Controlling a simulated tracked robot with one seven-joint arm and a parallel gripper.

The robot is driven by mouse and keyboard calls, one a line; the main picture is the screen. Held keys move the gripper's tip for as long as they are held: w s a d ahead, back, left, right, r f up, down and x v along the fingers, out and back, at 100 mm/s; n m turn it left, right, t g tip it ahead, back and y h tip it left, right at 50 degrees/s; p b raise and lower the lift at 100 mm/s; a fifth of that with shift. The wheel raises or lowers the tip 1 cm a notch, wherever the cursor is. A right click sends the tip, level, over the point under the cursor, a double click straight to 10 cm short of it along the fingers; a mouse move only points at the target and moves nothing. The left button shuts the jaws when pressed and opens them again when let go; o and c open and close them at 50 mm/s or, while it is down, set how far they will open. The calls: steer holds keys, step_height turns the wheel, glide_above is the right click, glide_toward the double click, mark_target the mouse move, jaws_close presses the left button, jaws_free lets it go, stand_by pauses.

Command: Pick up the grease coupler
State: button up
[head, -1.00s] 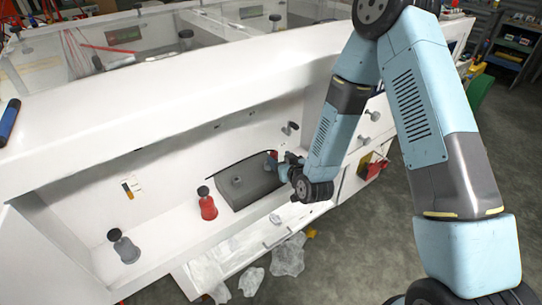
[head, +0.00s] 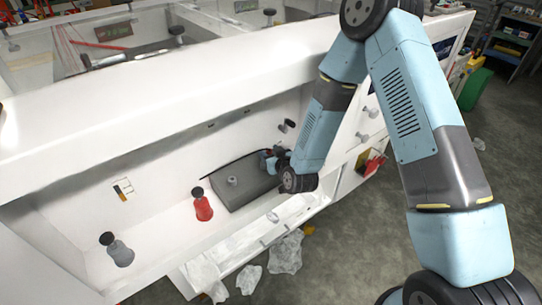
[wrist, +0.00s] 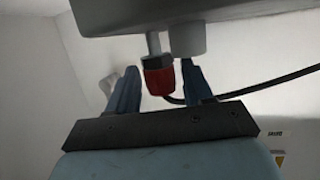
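A red piece with a black collar (wrist: 157,76), which looks like the grease coupler, hangs on a short grey stem under a grey box in the wrist view. A grey cylinder (wrist: 187,38) is right beside its stem. My gripper (wrist: 160,82) is open, with one blue finger on each side of the red piece. The left finger is very close to it, and a gap shows on the right. Contact cannot be told. In the head view my gripper (head: 268,160) is at the right end of the grey box (head: 238,182), and the coupler is hidden.
The box stands in a long white recess (head: 150,215). A red bottle-shaped object (head: 203,207) and a grey one (head: 120,253) stand to its left. A black cable (wrist: 265,85) runs right behind my finger. Clear plastic bags (head: 285,252) lie below. A white ledge overhangs the recess.

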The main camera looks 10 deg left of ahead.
jaws_close()
steer(key=shift+r, duration=0.1)
